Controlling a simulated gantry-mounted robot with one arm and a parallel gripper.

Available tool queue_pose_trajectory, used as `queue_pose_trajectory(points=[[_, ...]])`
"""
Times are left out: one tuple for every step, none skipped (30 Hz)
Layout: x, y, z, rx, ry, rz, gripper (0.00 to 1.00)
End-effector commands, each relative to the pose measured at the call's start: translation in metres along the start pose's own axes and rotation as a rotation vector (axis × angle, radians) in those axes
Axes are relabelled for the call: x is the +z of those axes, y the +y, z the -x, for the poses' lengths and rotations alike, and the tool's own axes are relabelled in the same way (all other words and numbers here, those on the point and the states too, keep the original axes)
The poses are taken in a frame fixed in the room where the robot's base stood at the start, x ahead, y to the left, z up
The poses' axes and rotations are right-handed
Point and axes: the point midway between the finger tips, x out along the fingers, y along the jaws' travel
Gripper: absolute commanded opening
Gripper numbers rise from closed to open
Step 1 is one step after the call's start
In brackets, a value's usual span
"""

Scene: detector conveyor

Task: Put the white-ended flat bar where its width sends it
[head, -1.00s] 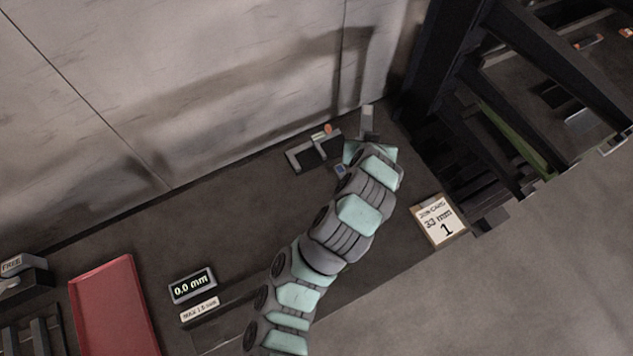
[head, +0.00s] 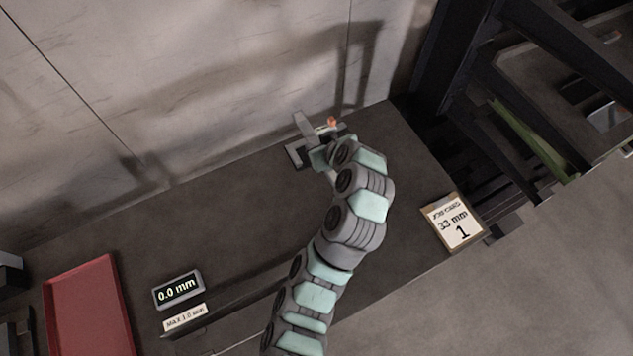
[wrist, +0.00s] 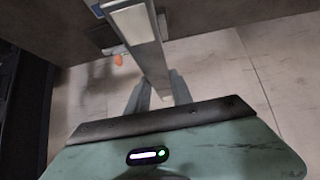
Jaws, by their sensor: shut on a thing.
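The flat grey bar (wrist: 152,58) with a white end (wrist: 132,24) is held lengthwise in my gripper (wrist: 158,94), whose fingers are shut on it. In the head view the bar (head: 304,124) sticks out past my gripper (head: 318,152) toward the wall. It overlaps the grey bracket-shaped gauge (head: 292,156) with an orange knob (head: 333,122). I cannot tell whether the bar touches the gauge or is above it. The display (head: 178,290) reads 0.0 mm, with a "MAX 1.0 mm" label (head: 185,318) below. A job card (head: 453,222) reads 33 mm, 1.
A red tray (head: 88,305) lies at the lower left of the dark bench (head: 225,215). A pale wall (head: 180,90) runs behind the bench. Dark racks (head: 490,90) stand at the right. The bench between the gauge and the display is clear.

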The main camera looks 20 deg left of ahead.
Motion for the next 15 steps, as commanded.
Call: queue_pose_trajectory(points=[[-0.001, 0.0, 0.0, 0.001, 0.004, 0.001, 0.0], [0.001, 0.0, -0.002, 0.001, 0.004, 0.0, 0.0], [0.004, 0.0, -0.004, 0.001, 0.003, -0.001, 0.0], [0.007, 0.0, -0.007, 0.0, 0.003, -0.002, 0.0], [0.011, 0.0, -0.011, -0.001, 0.001, -0.003, 0.0], [0.017, -0.001, -0.016, -0.002, 0.0, -0.003, 0.0], [0.021, -0.001, -0.021, -0.002, 0.0, -0.003, 0.0], [0.026, 0.0, -0.026, -0.001, 0.001, -0.004, 0.0], [0.033, -0.001, -0.033, -0.004, -0.001, -0.004, 0.0], [0.038, -0.001, -0.038, -0.004, -0.001, -0.005, 0.0], [0.042, -0.001, -0.042, -0.002, 0.001, -0.005, 0.0], [0.048, 0.0, -0.049, -0.001, 0.002, -0.003, 0.0], [0.054, 0.0, -0.054, -0.003, 0.0, -0.004, 0.0], [0.059, -0.001, -0.059, -0.003, -0.001, -0.004, 0.0], [0.066, 0.0, -0.066, -0.001, 0.001, -0.005, 0.0]])
